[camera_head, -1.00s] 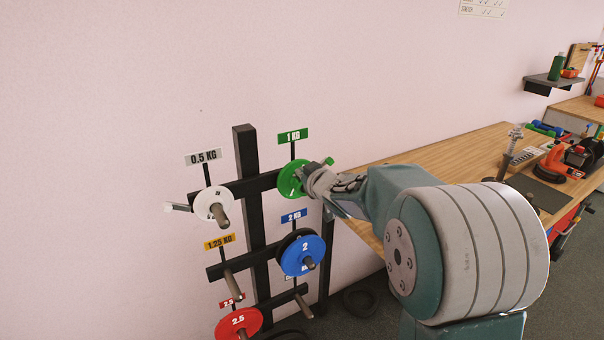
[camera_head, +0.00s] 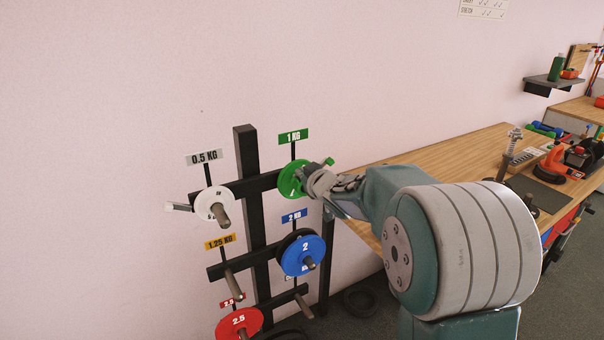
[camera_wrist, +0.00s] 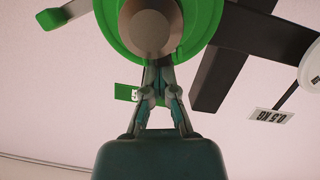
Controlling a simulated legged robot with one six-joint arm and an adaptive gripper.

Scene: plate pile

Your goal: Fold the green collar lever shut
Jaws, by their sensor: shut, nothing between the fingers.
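The green 1 KG plate (camera_head: 290,178) hangs on a peg at the upper right of the rack. It fills the top of the wrist view (camera_wrist: 208,18), with the round peg end (camera_wrist: 150,28) in front of it. A green stub that looks like the collar lever (camera_head: 328,161) sticks out to the right of the plate; in the wrist view the lever (camera_wrist: 66,12) points out to the left. My gripper (camera_wrist: 158,66) is shut and empty, its fingertips at the peg end. Whether they touch it I cannot tell. In the head view my gripper (camera_head: 310,178) hides most of the collar.
The black rack (camera_head: 247,170) also carries a white 0.5 KG plate (camera_head: 213,205), a blue 2 KG plate (camera_head: 303,255) and a red 2.5 plate (camera_head: 239,322). A wooden workbench (camera_head: 440,160) stands to the right, behind my arm.

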